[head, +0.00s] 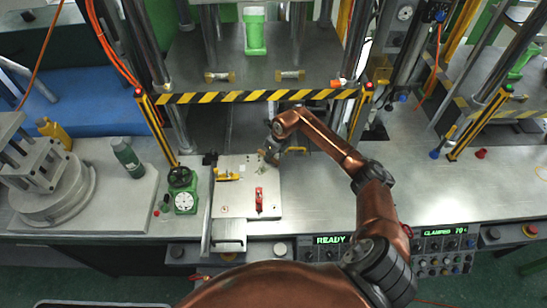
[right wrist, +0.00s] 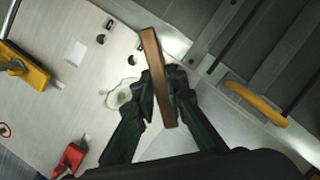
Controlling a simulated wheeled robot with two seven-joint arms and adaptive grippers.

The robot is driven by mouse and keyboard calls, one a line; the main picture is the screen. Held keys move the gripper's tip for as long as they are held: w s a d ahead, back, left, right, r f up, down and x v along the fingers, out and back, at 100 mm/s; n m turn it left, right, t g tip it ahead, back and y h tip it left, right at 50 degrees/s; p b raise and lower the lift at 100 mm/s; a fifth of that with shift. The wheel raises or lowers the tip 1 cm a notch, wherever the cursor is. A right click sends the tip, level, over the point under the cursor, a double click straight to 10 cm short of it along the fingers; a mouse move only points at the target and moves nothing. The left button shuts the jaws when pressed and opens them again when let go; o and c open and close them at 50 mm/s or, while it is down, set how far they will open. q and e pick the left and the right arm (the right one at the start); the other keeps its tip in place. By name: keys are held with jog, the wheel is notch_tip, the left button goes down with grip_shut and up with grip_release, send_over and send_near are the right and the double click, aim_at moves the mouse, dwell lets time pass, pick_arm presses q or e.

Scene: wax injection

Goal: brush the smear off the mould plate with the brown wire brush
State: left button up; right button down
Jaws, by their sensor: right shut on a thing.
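The mould plate (head: 238,198) is a pale metal slab on the bench, below the press. In the right wrist view the plate (right wrist: 55,110) carries a pale greenish smear (right wrist: 118,95). My right gripper (head: 268,155) is over the plate's upper right part. In the right wrist view my right gripper (right wrist: 163,88) is shut on the brown wire brush (right wrist: 151,52), whose long back shows between the fingers. The brush is just right of the smear. Its bristles are hidden, so I cannot tell whether they touch the plate. My left gripper is not in view.
A yellow clamp (head: 228,174) and a red clamp (head: 259,200) stand on the plate. A striped bar (head: 255,96) crosses above the plate. Bare bench (head: 325,195) lies to the right.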

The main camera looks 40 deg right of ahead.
jog(key=shift+w+a+r+p, duration=0.1)
jog(key=shift+w+r+p, duration=0.05)
jog(key=shift+r, duration=0.3)
jog(key=shift+w+r+p, duration=0.1)
jog(key=shift+r+p, duration=0.05)
jog(key=shift+r, duration=0.3)
jog(key=p+v, duration=0.1)
jog(key=v, duration=0.1)
jog(key=shift+s+r, duration=0.1)
jog(key=shift+r, duration=0.25)
jog(key=shift+r+p, duration=0.55)
jog(key=shift+r, duration=0.05)
jog(key=shift+r+p, duration=0.6)
jog(key=shift+r, duration=0.6)
